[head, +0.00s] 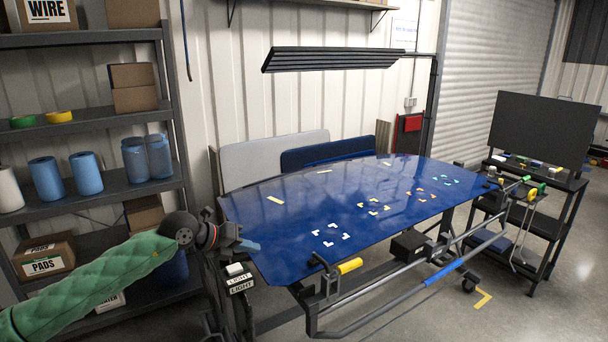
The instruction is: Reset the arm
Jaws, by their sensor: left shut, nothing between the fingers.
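My left arm, in a green quilted sleeve, comes in from the lower left of the head view. My left gripper (245,244) is shut and empty, at the left end of a blue panel (300,215). Its bluish fingertips show close to the panel's left edge; I cannot tell whether they touch it. The panel lies on a dark stand and carries several small white, yellow, orange and green corner marks. My right gripper is not in the view.
A shelf rack (75,130) with blue rolls and boxes stands at the left. A black light panel (330,60) hangs over the blue panel. A tool cart (535,190) with a dark screen stands at the right. Yellow-handled clamp (350,266) sits at the stand's front.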

